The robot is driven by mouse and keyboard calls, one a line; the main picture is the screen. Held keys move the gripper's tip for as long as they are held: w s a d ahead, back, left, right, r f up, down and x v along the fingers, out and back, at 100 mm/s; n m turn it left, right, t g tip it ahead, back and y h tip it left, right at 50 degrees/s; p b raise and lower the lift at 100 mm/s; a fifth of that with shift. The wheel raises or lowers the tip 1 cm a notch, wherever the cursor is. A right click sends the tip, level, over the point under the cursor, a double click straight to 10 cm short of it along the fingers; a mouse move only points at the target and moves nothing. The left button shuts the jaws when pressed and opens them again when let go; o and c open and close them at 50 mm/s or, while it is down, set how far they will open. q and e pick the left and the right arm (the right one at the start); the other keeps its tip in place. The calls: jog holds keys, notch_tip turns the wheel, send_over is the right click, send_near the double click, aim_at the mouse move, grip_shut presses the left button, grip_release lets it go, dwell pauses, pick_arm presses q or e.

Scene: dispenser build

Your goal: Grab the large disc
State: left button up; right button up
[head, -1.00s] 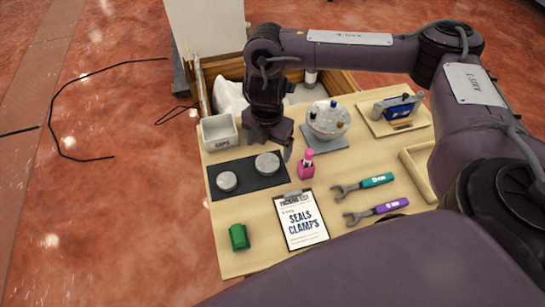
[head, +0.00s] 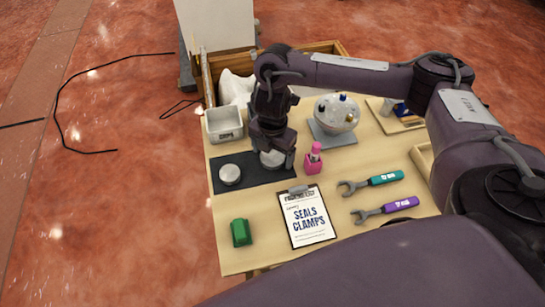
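The large disc (head: 271,160) is a round grey metal piece on the black mat (head: 243,184), at its right part. My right gripper (head: 273,157) points down over it, with a finger at each side of the disc. The gripper hides the disc's far part, and I cannot tell whether the fingers touch it. The disc appears to rest on the mat. A smaller disc (head: 230,174) lies to its left on the same mat, clear of the gripper. My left gripper is not in view.
A pink bottle (head: 313,159) stands close to the right of the gripper. A white bin (head: 224,124) is behind the mat, and a round-topped fixture (head: 336,115) is behind right. A clipboard (head: 307,216), two wrenches and a green block (head: 241,232) lie nearer.

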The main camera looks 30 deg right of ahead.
jog(key=c, duration=1.3)
jog(key=shift+r, duration=0.15)
